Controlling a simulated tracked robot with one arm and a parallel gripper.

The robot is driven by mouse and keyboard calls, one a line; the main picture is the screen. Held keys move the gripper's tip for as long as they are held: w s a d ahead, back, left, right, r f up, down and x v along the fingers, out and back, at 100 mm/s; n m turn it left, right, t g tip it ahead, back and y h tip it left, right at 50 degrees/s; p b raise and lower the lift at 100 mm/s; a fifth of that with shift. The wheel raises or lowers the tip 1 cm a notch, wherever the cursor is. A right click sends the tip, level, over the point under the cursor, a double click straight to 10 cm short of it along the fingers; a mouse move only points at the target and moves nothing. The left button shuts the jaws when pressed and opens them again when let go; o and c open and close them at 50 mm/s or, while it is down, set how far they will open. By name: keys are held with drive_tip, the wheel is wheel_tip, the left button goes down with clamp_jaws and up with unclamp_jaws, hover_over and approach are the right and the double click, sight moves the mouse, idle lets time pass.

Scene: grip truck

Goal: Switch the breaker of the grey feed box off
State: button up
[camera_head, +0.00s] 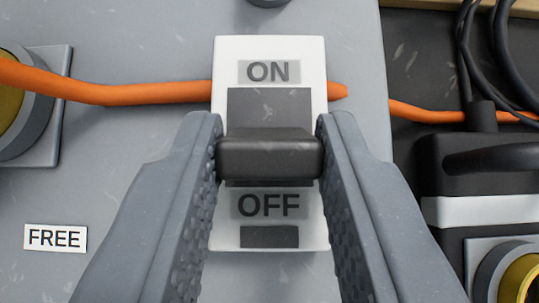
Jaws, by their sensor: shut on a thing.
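The grey feed box (130,185) fills the left and middle of the view. Its breaker has a white plate (316,62) with ON printed above and OFF below. The dark breaker lever (268,157) sticks out toward me between the two words, just above OFF. A dark slot shows above it, under ON. My gripper (268,150) is shut on the lever, one ridged grey finger on each side. The fingers hide the lower sides of the plate.
An orange cable (120,94) runs across the box, passing behind or beside the breaker plate. A yellow-grey round socket sits at the left edge, with a FREE label (56,237) below it. At right are a black plug (478,150), black cables and another yellow socket (520,280).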

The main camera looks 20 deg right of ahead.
drive_tip(key=shift+s+a+f+t+b, duration=0.1)
drive_tip(key=shift+s+f+t+b, duration=0.35)
drive_tip(key=shift+t+b, duration=0.45)
drive_tip(key=shift+h, duration=0.3)
drive_tip(key=o, duration=1)
drive_tip(key=shift+r, duration=0.1)
drive_tip(key=shift+r, duration=0.1)
drive_tip(key=shift+s+a+r, duration=0.15)
drive_tip(key=shift+s+r, duration=0.3)
drive_tip(key=shift+s, duration=0.05)
drive_tip(key=p+v, duration=0.1)
drive_tip(key=v, duration=1.1)
drive_tip(key=shift+s+f, duration=0.2)
drive_tip(key=shift+s, duration=0.05)
